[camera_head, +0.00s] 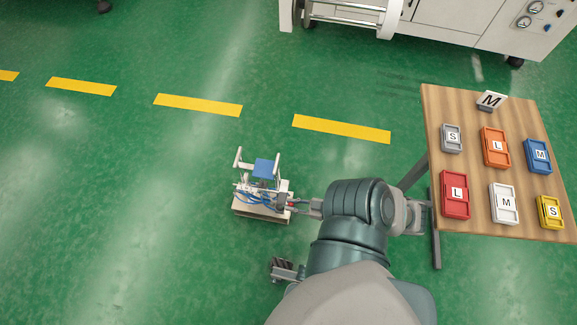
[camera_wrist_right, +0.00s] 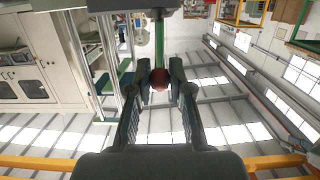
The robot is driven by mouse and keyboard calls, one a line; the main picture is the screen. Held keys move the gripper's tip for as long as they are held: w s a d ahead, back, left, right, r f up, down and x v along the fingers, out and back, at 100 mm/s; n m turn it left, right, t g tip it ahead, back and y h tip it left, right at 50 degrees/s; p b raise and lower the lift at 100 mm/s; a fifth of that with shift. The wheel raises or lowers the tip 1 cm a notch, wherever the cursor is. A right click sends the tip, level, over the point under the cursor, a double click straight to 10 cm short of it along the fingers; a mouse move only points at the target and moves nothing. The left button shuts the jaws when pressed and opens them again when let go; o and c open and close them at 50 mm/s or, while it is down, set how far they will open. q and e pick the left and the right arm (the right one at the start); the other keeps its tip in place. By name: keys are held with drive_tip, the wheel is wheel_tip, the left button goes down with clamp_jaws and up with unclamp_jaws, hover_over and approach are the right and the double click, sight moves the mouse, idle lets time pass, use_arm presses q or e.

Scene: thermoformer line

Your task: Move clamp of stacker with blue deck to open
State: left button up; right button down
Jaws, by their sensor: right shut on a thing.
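The stacker with the blue deck (camera_head: 265,168) stands in the middle of the head view, with pale upright posts and a cream base with blue hoses. My right gripper (camera_head: 303,206) reaches its right side from the right. In the right wrist view, a dark red ball knob (camera_wrist_right: 159,79) sits between the fingertips of my right gripper (camera_wrist_right: 160,88), which is shut on it. A green bar (camera_wrist_right: 159,45) rises behind the knob. The clamp itself is too small to make out, so its position cannot be told. My left gripper is not in view.
A white machine (camera_head: 455,25) stands at the top right. The green floor with yellow dashes is clear at the left.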

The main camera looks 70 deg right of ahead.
drive_tip(key=shift+s+f, duration=0.2)
drive_tip(key=shift+f, duration=0.1)
drive_tip(key=c, duration=1.3)
unclamp_jaws()
drive_tip(key=shift+o, duration=1.3)
drive_tip(key=shift+w, duration=0.15)
drive_tip(key=shift+r, duration=0.1)
